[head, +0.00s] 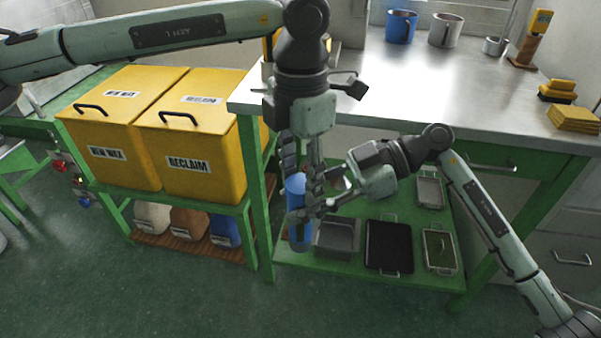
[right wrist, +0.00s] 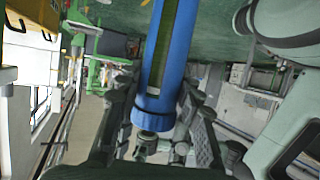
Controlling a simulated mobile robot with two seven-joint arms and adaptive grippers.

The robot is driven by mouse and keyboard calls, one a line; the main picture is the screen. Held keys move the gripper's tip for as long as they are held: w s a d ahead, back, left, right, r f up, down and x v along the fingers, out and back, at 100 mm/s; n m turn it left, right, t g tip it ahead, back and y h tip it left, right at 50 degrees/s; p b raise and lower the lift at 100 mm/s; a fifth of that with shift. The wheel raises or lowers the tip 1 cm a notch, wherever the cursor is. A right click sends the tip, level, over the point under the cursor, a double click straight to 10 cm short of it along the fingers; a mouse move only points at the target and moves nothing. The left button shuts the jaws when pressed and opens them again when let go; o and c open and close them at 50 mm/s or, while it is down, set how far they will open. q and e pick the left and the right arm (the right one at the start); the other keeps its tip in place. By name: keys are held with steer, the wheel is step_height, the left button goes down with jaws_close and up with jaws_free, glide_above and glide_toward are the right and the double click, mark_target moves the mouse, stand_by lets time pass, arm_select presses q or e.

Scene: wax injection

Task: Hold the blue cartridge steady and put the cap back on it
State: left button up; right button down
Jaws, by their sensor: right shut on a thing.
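The blue cartridge (head: 298,232) stands roughly upright in the head view, in front of the green bench. My right gripper (head: 312,208) is shut on it from the right side. In the right wrist view the cartridge (right wrist: 170,55) shows a long dark window and a wider blue collar at its near end. My left gripper (head: 302,172) points down just above the cartridge's top, its fingers apart. I cannot make out a separate cap; the fingers hide part of the cartridge's top.
Two yellow bins (head: 200,140) stand on a green stand to the left. The steel bench top (head: 410,85) carries mugs and yellow blocks at its back and right. Trays, including a black tray (head: 388,243), lie on the lower shelf behind the cartridge. The floor in front is clear.

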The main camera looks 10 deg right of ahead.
arm_select(q)
steer(key=c, duration=0.6)
steer(key=o, duration=1.3)
step_height(320, 180, up, 12)
